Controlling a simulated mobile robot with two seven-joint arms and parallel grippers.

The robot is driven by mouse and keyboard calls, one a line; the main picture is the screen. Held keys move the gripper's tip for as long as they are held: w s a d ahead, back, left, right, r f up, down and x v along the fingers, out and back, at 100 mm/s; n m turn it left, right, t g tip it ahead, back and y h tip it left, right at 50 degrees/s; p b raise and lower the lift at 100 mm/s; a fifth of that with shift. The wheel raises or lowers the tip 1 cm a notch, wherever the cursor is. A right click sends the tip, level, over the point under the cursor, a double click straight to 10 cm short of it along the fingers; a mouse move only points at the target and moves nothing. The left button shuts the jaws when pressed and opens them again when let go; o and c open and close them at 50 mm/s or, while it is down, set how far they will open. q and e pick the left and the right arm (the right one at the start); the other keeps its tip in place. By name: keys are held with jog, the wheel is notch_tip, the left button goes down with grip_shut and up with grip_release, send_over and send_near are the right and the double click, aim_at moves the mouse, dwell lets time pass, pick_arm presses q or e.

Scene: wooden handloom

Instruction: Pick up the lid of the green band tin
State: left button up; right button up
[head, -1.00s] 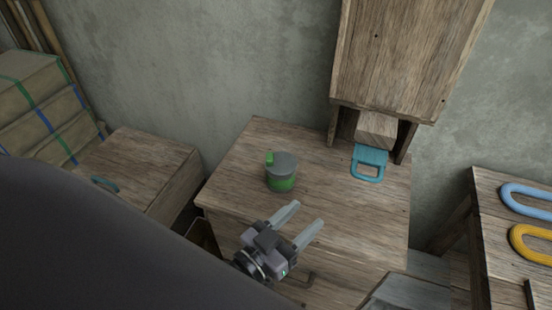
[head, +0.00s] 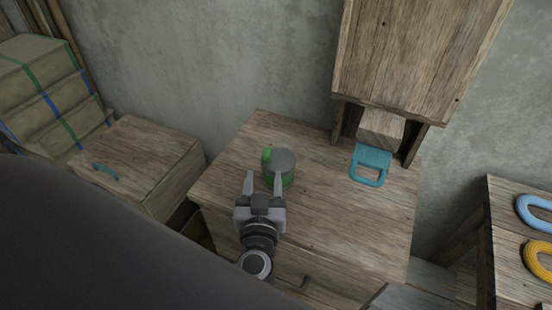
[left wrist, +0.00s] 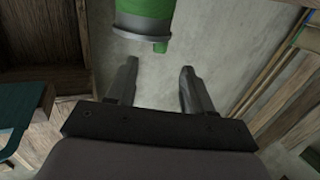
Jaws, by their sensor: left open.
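The green band tin (head: 283,182) stands upright on the wooden cabinet top, with a green band around its side. Its grey lid (head: 284,160) is on it, with a small green tab (head: 267,154) at the lid's left edge. My left gripper (head: 264,178) is open and empty, in front of the tin; one finger overlaps the tin in the picture. In the left wrist view the tin (left wrist: 145,9) appears upside down at the top, and its green tab (left wrist: 160,47) lies just beyond the gap between the open fingers (left wrist: 159,70). My right gripper is not in view.
A teal handled piece (head: 370,165) lies right of the tin, below a wooden box (head: 410,60) by the wall. A lower wooden chest (head: 140,160) stands at left. A bench (head: 505,220) with blue and yellow loops stands at right. The cabinet top around the tin is clear.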

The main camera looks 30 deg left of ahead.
aim_at(266, 158)
pick_arm(q)
jog(key=x, duration=0.9)
jog(key=shift+b, duration=0.3)
grip_shut()
